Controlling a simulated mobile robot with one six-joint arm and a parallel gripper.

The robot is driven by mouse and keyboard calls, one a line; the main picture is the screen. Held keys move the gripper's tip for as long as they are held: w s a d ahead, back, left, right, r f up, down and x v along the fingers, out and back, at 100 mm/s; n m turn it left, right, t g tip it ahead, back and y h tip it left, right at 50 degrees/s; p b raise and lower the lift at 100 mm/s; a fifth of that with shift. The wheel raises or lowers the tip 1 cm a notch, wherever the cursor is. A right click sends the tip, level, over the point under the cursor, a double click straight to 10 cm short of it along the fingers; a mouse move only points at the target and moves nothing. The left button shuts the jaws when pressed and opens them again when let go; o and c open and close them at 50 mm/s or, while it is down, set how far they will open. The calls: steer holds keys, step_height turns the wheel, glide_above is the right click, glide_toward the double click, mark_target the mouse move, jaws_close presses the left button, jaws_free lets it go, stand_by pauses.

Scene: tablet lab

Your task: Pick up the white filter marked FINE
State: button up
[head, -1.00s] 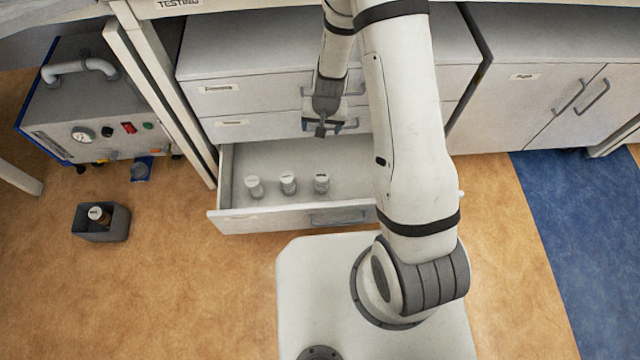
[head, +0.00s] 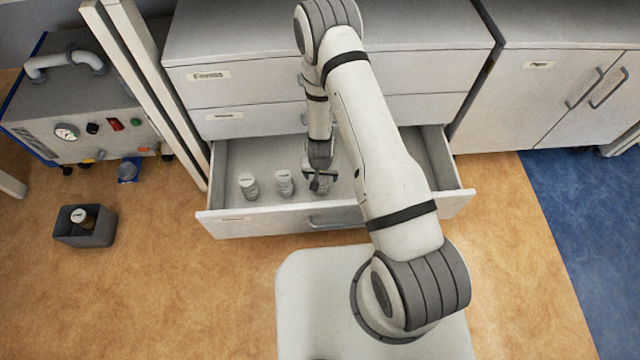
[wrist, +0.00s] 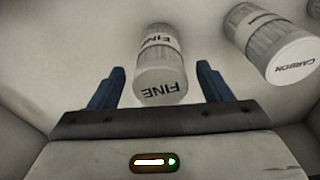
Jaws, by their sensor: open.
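The white filter marked FINE (wrist: 160,58) shows in the wrist view, with its lettered end toward the camera and a ribbed grey-white body behind. My gripper (wrist: 160,74) is open, with one blue-grey finger on each side of this filter in the picture. I see gaps between the filter and both fingers, and cannot tell how deep it lies between them. In the head view my gripper (head: 320,181) is low inside the open drawer (head: 265,217), over the rightmost filter place, and mostly hides the filter there.
A filter marked CARBON (wrist: 270,45) lies to the right in the wrist view, and a third is cut off at the edge. In the head view, two filters (head: 248,187) (head: 285,183) stand left of my gripper. A grey bin (head: 85,238) is on the floor.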

step_height(320, 180, down, 2)
steer(key=shift+w+f, duration=0.15)
steer(key=shift+f, duration=0.1)
steer(key=shift+r, duration=0.1)
steer(key=shift+c, duration=0.4)
steer(key=c, duration=1)
